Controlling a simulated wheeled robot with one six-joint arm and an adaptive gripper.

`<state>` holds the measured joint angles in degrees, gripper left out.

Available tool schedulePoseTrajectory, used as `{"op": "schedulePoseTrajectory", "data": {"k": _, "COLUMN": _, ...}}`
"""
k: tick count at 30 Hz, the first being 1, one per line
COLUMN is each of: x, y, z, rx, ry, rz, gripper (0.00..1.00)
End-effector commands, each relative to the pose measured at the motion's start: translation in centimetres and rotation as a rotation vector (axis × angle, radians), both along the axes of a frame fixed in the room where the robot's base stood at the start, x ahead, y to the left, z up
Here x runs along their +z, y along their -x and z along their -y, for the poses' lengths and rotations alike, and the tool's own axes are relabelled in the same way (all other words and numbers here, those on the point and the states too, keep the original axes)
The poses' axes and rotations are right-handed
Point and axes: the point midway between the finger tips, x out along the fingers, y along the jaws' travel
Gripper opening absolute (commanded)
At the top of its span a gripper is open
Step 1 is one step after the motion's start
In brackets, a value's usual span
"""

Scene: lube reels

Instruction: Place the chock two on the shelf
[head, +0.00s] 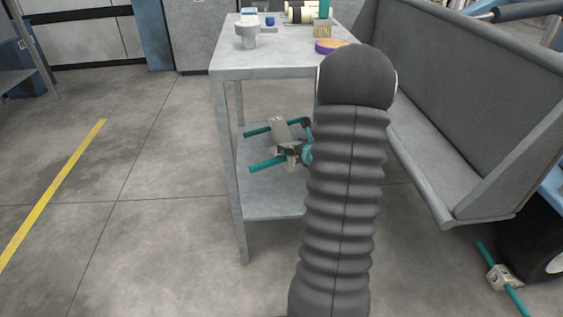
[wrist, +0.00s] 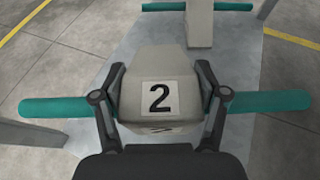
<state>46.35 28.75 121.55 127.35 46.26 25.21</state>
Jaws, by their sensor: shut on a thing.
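Chock two (wrist: 161,97) is a pale grey block with a black "2" on a white label and teal bars out both sides. My gripper (wrist: 160,82) is shut on its block, one finger on each side. In the head view chock two (head: 287,155) is at the lower shelf (head: 262,205) of the grey table, near its left edge. My arm hides part of the gripper (head: 302,152) and the chock's right side. I cannot tell whether the chock touches the shelf. Another grey chock (head: 278,129) with teal bars is just behind it, also in the wrist view (wrist: 200,24).
The table top (head: 285,62) carries a grey fitting, a purple-rimmed round item (head: 331,46) and other small things. A grey bench (head: 450,140) stands close on the right. Another chock (head: 498,277) lies by a wheel on the floor. The floor left of the table is clear.

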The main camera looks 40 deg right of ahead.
Motion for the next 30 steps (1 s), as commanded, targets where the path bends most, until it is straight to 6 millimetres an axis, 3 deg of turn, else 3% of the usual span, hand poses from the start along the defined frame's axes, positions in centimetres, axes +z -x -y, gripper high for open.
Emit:
{"op": "schedulePoseTrajectory", "data": {"k": 12, "x": -5.6, "y": -0.1, "z": 0.4, "rx": -0.024, "ry": -0.001, "rz": 0.002, "gripper": 0.10}}
{"op": "schedulePoseTrajectory", "data": {"k": 30, "x": -10.5, "y": -0.1, "z": 0.4, "rx": -0.024, "ry": 0.003, "rz": 0.005, "gripper": 0.10}}
